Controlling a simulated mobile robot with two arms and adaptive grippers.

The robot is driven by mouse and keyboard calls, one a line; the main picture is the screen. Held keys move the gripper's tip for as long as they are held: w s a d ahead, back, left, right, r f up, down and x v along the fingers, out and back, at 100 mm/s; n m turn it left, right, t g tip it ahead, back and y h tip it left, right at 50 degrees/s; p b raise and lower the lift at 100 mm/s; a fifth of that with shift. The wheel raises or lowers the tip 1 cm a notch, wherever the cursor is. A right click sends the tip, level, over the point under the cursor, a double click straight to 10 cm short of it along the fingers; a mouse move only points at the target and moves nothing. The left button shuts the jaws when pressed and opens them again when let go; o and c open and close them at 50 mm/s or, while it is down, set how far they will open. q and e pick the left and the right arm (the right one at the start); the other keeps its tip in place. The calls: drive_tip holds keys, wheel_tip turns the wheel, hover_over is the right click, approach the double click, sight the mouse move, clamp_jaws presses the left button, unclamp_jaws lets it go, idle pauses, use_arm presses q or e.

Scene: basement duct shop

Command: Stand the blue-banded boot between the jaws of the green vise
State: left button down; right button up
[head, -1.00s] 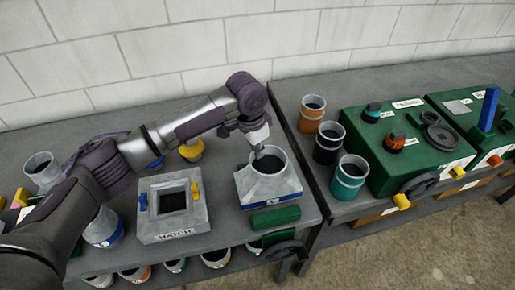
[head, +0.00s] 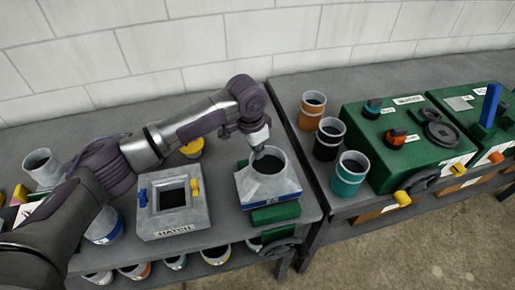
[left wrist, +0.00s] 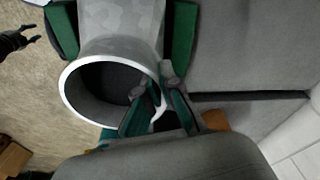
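The blue-banded boot (head: 268,186), a grey flared piece with a round collar, stands upright at the right end of the left bench. Its collar opening faces the left wrist view (left wrist: 90,62). The green vise's front jaw (head: 275,214) shows just before its base. In the left wrist view, green jaws (left wrist: 181,35) lie on both sides of the boot. My left gripper (head: 262,152) is at the collar, one fingertip inside the rim and one outside, seemingly pinching the wall (left wrist: 155,88). My right gripper (left wrist: 34,31) is small at the upper left, fingers apart, empty.
The hatch block (head: 173,229) stands left of the boot. Orange, black and teal collars (head: 349,175) and green machines (head: 400,150) fill the right bench. A yellow-banded piece (head: 192,149) stands behind my left arm. Several collars sit on the lower shelf.

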use_arm(q)
drive_tip(key=shift+f, duration=0.3)
